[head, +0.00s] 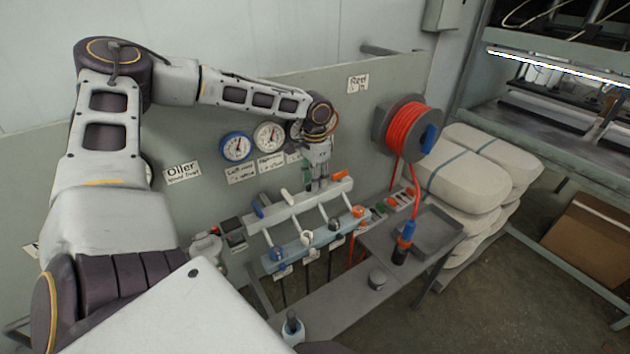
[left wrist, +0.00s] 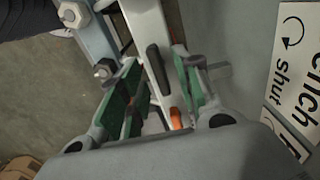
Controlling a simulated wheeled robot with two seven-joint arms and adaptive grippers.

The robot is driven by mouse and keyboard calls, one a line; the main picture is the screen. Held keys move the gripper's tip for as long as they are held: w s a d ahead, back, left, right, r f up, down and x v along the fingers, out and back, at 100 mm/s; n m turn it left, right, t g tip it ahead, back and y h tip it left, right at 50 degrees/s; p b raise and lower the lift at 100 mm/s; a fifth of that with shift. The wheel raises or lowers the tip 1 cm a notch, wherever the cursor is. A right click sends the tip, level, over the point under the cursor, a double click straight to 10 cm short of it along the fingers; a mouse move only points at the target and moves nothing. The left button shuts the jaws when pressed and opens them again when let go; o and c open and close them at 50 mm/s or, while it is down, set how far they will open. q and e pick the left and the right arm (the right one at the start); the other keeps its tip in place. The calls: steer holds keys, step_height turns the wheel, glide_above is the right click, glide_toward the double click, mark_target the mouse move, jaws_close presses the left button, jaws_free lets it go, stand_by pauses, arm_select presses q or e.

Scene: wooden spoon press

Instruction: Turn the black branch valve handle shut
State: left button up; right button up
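The black branch valve handle (left wrist: 158,70) shows in the left wrist view, lying along the white manifold pipe (left wrist: 148,25). My left gripper (left wrist: 154,80) is open, with one green-padded finger on each side of the handle. Gaps show between handle and pads, and I cannot tell any contact. In the head view my left gripper (head: 318,180) is over the upper manifold pipe (head: 285,212), and it hides most of the black handle there. An orange handle (left wrist: 176,118) shows deeper between the fingers. My right gripper is in neither view.
Blue (head: 258,210) and white (head: 286,197) handles stand left of my gripper, and an orange handle (head: 340,175) to its right. Gauges (head: 236,147) hang on the wall behind. A red hose reel (head: 405,130) is at right. A sign (left wrist: 295,65) reads "shut" with a curved arrow.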

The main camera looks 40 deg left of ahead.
arm_select(q)
step_height(320, 180, up, 11)
stand_by(0.7)
stand_by(0.6)
